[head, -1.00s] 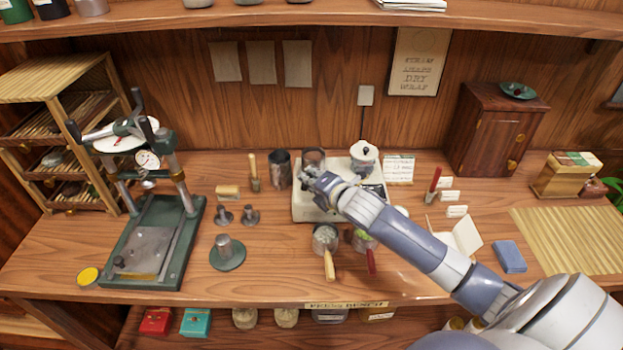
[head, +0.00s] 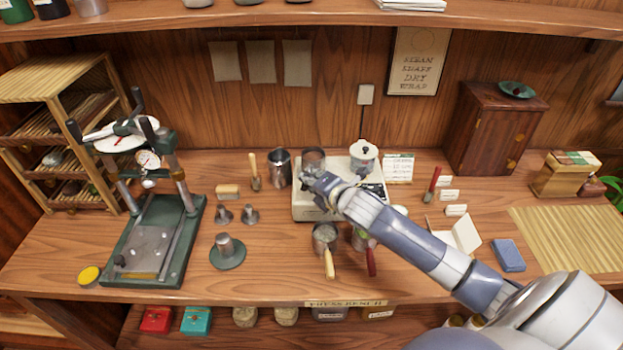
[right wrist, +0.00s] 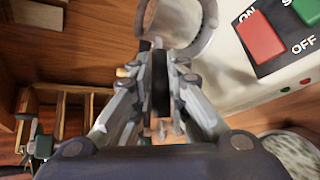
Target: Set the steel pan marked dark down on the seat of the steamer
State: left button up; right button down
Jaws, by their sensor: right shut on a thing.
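The steel pan (head: 313,157) stands upright at the left of the cream steamer (head: 310,212); its mark cannot be read. In the right wrist view the pan (right wrist: 163,20) is at the top, beside or within a pale ring (right wrist: 207,30) on the steamer. I cannot tell whether it touches the seat. My right gripper (head: 318,183) is in front of the pan. In the right wrist view my fingers (right wrist: 160,65) are shut on what looks like the pan's dark handle (right wrist: 160,88), mostly hidden between them. My left gripper is not in view.
Two pans, one with a cream handle (head: 329,265) and one with a red handle (head: 371,263), stand in front. A press (head: 150,245) occupies the left bench.

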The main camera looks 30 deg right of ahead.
jog(key=shift+f+b, duration=0.35)
jog(key=shift+f, duration=0.4)
jog(key=c, duration=1.5)
grip_release()
jog(key=shift+f, duration=0.15)
jog(key=shift+s, duration=0.1)
jog(key=v, duration=1.2)
